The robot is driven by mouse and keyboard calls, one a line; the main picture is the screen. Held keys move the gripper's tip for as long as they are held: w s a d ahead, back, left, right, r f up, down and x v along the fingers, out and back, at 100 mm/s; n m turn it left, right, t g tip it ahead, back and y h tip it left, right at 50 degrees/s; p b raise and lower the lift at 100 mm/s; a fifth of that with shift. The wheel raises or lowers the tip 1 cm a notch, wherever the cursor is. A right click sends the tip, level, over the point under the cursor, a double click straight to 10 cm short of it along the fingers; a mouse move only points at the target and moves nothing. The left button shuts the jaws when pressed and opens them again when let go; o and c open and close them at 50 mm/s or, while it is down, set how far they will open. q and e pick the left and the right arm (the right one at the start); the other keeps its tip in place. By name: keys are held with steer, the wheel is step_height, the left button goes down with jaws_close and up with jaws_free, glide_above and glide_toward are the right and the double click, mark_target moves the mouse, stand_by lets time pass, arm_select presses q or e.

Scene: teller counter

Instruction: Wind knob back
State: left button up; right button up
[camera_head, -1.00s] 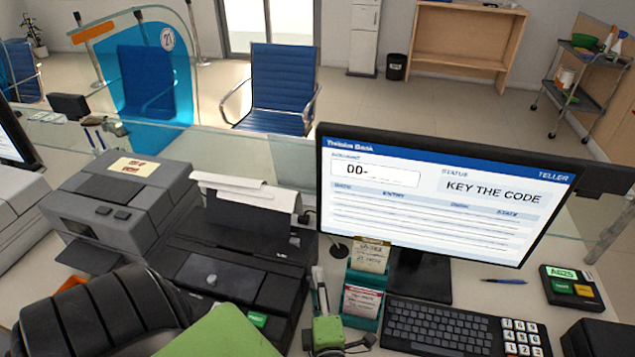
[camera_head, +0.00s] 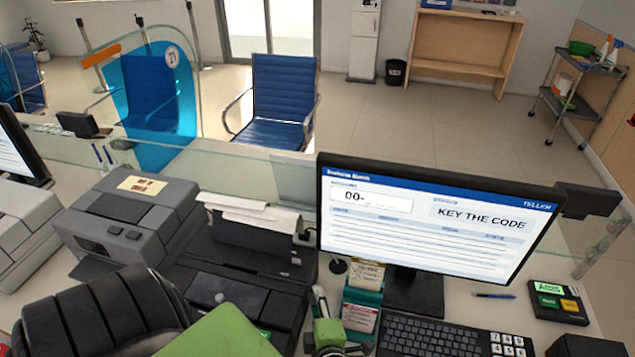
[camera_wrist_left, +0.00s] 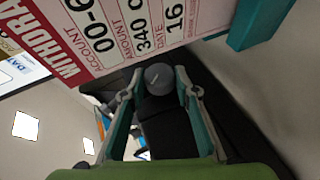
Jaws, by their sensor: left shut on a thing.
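A dark round knob (camera_wrist_left: 159,76) with a lighter face shows between the teal fingertips of my left gripper (camera_wrist_left: 162,92) in the left wrist view. The fingers are shut on it. In the head view my left gripper (camera_head: 320,298) is beside the right side of the black printer (camera_head: 235,285), just left of the slip holder. The held knob cannot be made out there. White paper (camera_head: 245,213) sticks out of the printer's top. The monitor (camera_head: 435,215) reads "KEY THE CODE" and "00-". My right gripper is not in view.
The teal slip holder (camera_head: 377,298) stands close to my left gripper. Its withdrawal slip (camera_wrist_left: 120,35) is near the fingers in the wrist view. A keyboard (camera_head: 430,338), pen (camera_head: 495,296) and small button box (camera_head: 557,302) are to the right. A grey machine (camera_head: 125,220) stands left.

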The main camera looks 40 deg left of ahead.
arm_select(q)
steer(key=g+h+p, duration=0.1)
steer(key=p, duration=0.1)
steer(key=r+g+p, duration=0.1)
steer(key=p, duration=0.1)
steer(key=shift+w+m+h, duration=0.1)
steer(key=shift+m+h, duration=0.2)
steer(key=shift+h, duration=0.1)
steer(key=shift+w+f+g+h, duration=0.15)
steer(key=shift+g+h, duration=0.25)
steer(key=shift+g, duration=0.3)
steer(key=shift+w+a+m+g+h, duration=0.15)
steer(key=shift+m+g+h, duration=0.55)
steer(key=shift+g+h, duration=0.5)
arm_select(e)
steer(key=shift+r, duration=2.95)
arm_select(q)
steer(key=shift+g, duration=0.3)
steer(key=o, duration=1.1)
